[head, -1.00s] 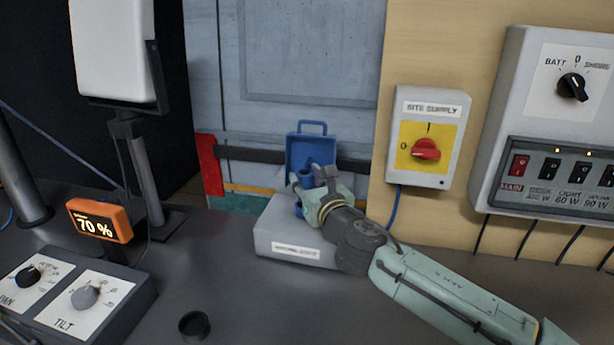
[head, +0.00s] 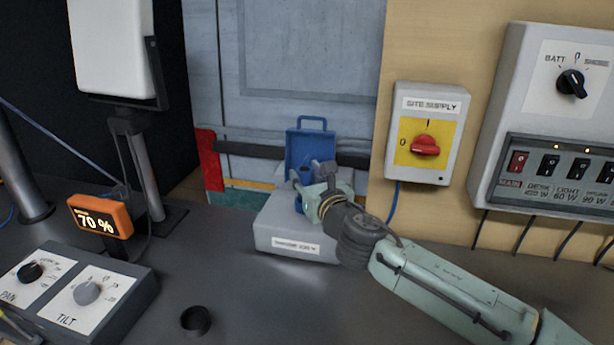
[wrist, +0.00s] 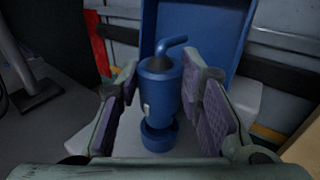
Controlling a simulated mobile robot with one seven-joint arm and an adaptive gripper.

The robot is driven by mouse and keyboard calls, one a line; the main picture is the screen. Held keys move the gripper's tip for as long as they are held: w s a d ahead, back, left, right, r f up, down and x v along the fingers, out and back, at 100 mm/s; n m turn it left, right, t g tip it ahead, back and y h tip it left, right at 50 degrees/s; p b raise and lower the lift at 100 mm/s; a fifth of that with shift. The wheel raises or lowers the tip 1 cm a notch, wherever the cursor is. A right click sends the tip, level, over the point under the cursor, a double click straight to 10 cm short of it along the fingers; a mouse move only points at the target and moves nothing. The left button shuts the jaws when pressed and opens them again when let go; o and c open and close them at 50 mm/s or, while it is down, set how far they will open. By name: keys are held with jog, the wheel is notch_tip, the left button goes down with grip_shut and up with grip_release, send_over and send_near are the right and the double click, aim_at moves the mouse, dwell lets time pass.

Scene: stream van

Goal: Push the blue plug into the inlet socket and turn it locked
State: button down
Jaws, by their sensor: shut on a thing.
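The blue plug (wrist: 160,88) stands roughly upright between the two fingers of my gripper (wrist: 163,105) in the wrist view, with a bent blue cable end at its top. My gripper is shut on it. A blue ring (wrist: 158,138) shows just below the plug, at the inlet socket. I cannot tell how deep the plug sits in it. In the head view my gripper (head: 317,180) is over the grey inlet box (head: 285,240), in front of its raised blue lid (head: 309,143). The fingers hide most of the plug and socket there.
The site supply switch (head: 425,146) and a grey breaker panel (head: 550,120) are on the wall at right. A pan/tilt control box (head: 85,295), an orange 70 % display (head: 100,217) and a black cup (head: 195,320) stand at left. The desk front of the inlet box is clear.

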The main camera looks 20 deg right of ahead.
jog(key=shift+f+b, duration=1.4)
jog(key=shift+f, duration=0.25)
jog(key=n+y, duration=0.1)
jog(key=n+y+p, duration=0.1)
jog(key=shift+d+r+y, duration=0.15)
jog(key=shift+d+y, duration=0.1)
jog(key=shift+y, duration=0.05)
jog(key=shift+n+g+y, duration=0.3)
jog(key=shift+n+y, duration=0.4)
jog(key=shift+y, duration=0.4)
jog(key=shift+w+y, duration=0.1)
jog(key=shift+y, duration=0.2)
jog(key=shift+d+n+g+y, duration=0.1)
jog(key=shift+n+g+y, duration=0.2)
jog(key=shift+n+y, duration=0.1)
jog(key=shift+d+n+g+y+b, duration=0.1)
jog(key=shift+n+g+y+b, duration=0.5)
jog(key=shift+n+y, duration=0.75)
